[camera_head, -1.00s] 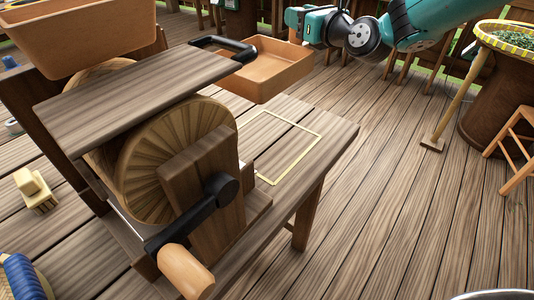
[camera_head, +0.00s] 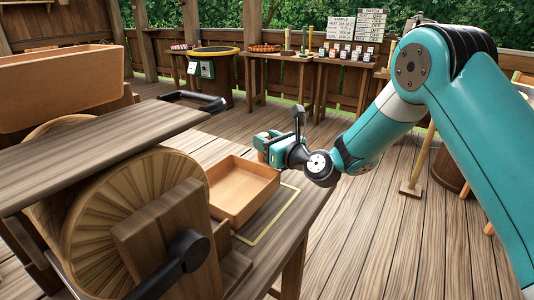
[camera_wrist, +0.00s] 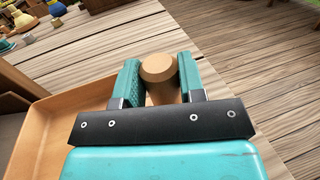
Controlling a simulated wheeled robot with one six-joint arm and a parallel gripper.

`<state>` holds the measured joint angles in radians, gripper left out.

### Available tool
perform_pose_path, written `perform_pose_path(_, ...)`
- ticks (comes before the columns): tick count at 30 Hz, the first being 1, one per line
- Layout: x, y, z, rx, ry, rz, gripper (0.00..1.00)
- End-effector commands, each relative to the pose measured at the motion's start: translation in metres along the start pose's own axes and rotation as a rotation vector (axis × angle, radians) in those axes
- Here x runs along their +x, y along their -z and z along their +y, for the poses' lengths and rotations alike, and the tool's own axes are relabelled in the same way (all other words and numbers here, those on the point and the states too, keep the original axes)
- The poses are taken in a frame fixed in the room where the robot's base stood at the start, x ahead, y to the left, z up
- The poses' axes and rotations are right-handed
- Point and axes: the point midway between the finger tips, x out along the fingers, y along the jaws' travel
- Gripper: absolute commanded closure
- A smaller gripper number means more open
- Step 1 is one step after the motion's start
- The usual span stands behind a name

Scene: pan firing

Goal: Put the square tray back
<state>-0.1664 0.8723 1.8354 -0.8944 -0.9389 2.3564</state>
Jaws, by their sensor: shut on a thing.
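The square tray (camera_head: 232,208), light orange-brown with low walls, is at the wooden bench beside the wheel machine. It overlaps part of a thin yellow square outline (camera_head: 268,224) on the bench top; the outline's right and front edges show beyond it. I cannot tell whether the tray touches the bench. My gripper (camera_head: 264,146) is at the tray's far side. In the wrist view my gripper (camera_wrist: 158,64) is shut on a round tan knob (camera_wrist: 159,68), which seems to be the tray's handle. The tray (camera_wrist: 58,112) also shows there, lower left.
The wooden wheel machine (camera_head: 125,225) with a black crank (camera_head: 180,262) stands close left of the tray. A larger brown bin (camera_head: 60,82) sits above it. Open plank floor (camera_head: 380,235) lies right of the bench.

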Motion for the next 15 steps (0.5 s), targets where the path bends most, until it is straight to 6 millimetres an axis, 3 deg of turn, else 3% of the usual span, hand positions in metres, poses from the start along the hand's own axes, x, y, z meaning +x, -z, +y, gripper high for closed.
perform_pose_path(1, 0.0, 0.013, -0.001, 0.002, 0.001, 0.002, 1.0)
perform_pose_path(4, 0.0, 0.028, -0.001, 0.002, 0.001, 0.002, 1.0)
perform_pose_path(15, 0.0, 0.032, 0.0, 0.001, 0.0, 0.0, 1.0)
